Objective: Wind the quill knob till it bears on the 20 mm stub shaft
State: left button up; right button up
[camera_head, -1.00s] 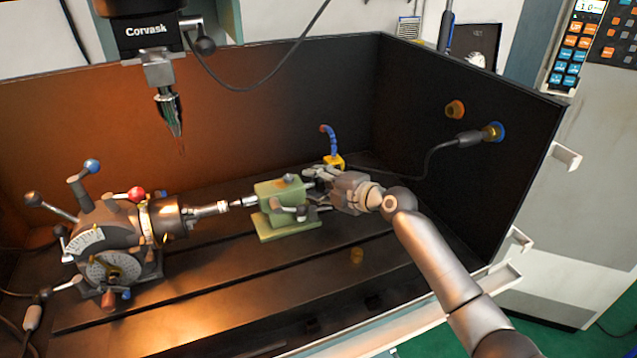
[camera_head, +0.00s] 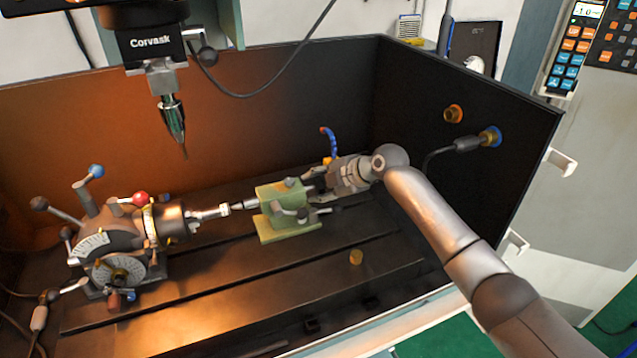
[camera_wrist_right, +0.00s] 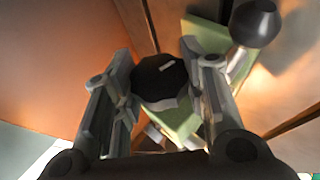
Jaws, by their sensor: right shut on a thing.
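The green tailstock (camera_head: 288,222) stands on the table. Its quill (camera_head: 243,205) points left at the stub shaft (camera_head: 209,213), a bright stepped shaft held in the chuck (camera_head: 170,222). The quill tip is at or very near the shaft's end; I cannot tell whether they touch. My right gripper (camera_head: 314,183) is at the tailstock's right end, shut on the quill knob, which it mostly hides in the head view. In the right wrist view the dark round knob (camera_wrist_right: 160,80) sits between the two fingers. My left gripper is not in view.
The indexing head (camera_head: 105,240) with several levers stands at the left. A spindle with a pointed tool (camera_head: 173,120) hangs above. A blue hose (camera_head: 329,143) rises behind my right gripper. A small brass piece (camera_head: 356,257) lies in front on the table. Dark enclosure walls (camera_head: 450,190) stand behind and right.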

jog(key=shift+g, duration=0.7)
jog(key=shift+h, duration=0.3)
jog(key=o, duration=0.7)
jog(key=shift+o, duration=0.2)
jog(key=v, duration=1.2)
jog(key=shift+w, duration=0.1)
